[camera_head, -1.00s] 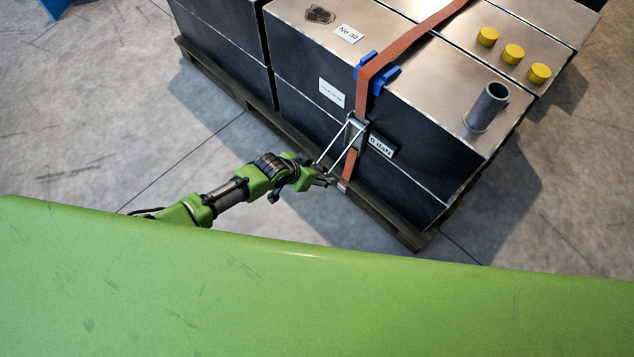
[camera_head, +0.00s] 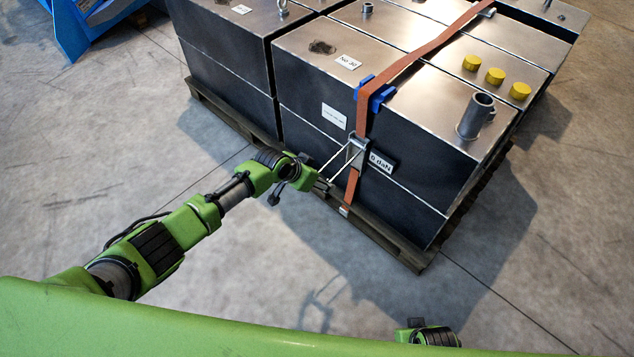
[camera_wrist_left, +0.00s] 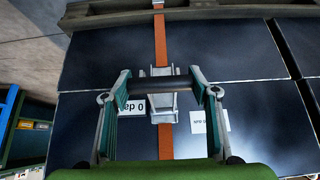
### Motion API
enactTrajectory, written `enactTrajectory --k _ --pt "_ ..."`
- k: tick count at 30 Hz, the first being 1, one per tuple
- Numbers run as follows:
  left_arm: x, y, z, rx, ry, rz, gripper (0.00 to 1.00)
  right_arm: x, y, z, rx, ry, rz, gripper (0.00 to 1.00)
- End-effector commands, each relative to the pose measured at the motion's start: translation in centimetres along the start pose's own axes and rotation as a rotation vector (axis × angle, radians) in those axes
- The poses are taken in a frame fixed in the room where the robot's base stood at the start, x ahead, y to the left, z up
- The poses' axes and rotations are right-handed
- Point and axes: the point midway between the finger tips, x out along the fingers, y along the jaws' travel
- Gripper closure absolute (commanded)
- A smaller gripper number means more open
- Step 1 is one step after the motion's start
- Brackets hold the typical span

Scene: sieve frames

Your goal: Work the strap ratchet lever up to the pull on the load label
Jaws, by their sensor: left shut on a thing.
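The strap ratchet (camera_head: 357,152) sits on an orange strap (camera_head: 364,118) on the near face of a dark metal block. Its lever (camera_head: 342,163), two pale rods, slants out and down to the left. My left gripper (camera_head: 324,184) is shut on the lever's end. In the left wrist view, the left gripper (camera_wrist_left: 163,86) has its fingers at the ends of a dark crossbar, with the ratchet (camera_wrist_left: 164,104) behind. The load label (camera_head: 381,162) beside the ratchet reads 0 daN; the label (camera_wrist_left: 133,106) is partly covered in the wrist view.
The blocks stand on a wooden pallet (camera_head: 385,238). Blue edge protectors (camera_head: 375,93) hold the strap at the top edge. Yellow caps (camera_head: 495,76) and a grey pipe (camera_head: 475,117) stand on top. A blue object (camera_head: 88,35) is at the far left. The floor in front is clear.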

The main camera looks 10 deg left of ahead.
Motion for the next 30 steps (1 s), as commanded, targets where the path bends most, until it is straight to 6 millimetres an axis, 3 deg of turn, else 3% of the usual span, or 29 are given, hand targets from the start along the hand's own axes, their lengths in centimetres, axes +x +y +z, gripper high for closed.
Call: enactTrajectory --k 1,6,7,9,22,30 --pt "-0.4 0.0 -1.7 0.001 0.033 -0.001 0.84 -0.1 0.0 0.0 0.0 0.0 0.0 1.0" --pt "-0.4 0.0 -1.7 0.0 0.034 -0.001 0.84 -0.1 0.0 0.0 0.0 0.0 0.0 1.0" --pt "-0.4 0.0 -1.7 0.0 0.034 -0.001 0.43 -0.1 0.0 0.0 0.0 0.0 0.0 1.0" --pt "-0.4 0.0 -1.6 0.0 0.031 -0.001 0.28 -0.1 0.0 0.0 0.0 0.0 0.0 1.0" --pt "-0.6 -0.1 -0.8 0.0 0.018 -0.001 0.28 0.1 0.0 0.1 0.0 0.0 0.0 1.0" --pt "-3.8 -0.1 -0.7 0.003 0.018 -0.002 0.28 0.0 0.0 0.0 0.0 0.0 0.0 1.0"
